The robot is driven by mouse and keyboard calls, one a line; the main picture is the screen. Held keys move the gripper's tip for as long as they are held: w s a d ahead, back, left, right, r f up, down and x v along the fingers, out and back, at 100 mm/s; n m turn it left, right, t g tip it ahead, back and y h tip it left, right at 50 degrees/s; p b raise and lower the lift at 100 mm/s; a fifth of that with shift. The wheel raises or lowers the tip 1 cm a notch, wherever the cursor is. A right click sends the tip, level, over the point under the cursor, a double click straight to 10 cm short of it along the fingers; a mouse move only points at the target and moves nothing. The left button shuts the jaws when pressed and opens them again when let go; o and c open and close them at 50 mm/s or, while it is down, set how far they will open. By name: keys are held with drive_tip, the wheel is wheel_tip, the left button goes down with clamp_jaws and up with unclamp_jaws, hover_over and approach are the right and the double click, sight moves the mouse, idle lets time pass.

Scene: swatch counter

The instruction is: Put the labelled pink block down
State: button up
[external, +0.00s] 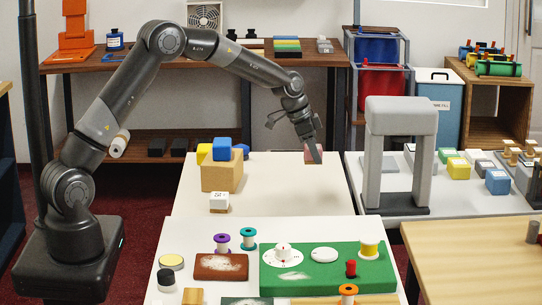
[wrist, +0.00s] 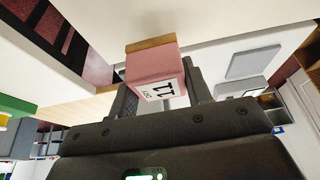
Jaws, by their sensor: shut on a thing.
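The pink block (wrist: 155,68) sits between the two fingers of my gripper (wrist: 162,92) in the wrist view. In the external view my gripper (external: 314,150) points down at the back right of the white counter (external: 290,185). A small part of the pink block (external: 309,156) shows beside the finger; the rest is hidden. I cannot tell whether the block touches the counter.
A wooden box (external: 222,177) with blue and yellow blocks stands left of my gripper. A white labelled block (external: 219,202) is in front of it. A grey arch (external: 400,115) stands to the right. Spools and a green mat (external: 340,257) fill the near counter. The counter's middle is clear.

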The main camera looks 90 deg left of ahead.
drive_tip(key=w+d, duration=0.2)
drive_tip(key=d, duration=0.7)
hover_over(324, 193)
drive_tip(key=s, duration=0.1)
drive_tip(key=f, duration=0.7)
drive_tip(key=shift+s+d, duration=0.15)
drive_tip(key=shift+d, duration=0.05)
drive_tip(key=shift+a+f, duration=0.1)
drive_tip(key=shift+f, duration=1.85)
drive_tip(key=shift+f, duration=0.2)
drive_tip(key=o, duration=1)
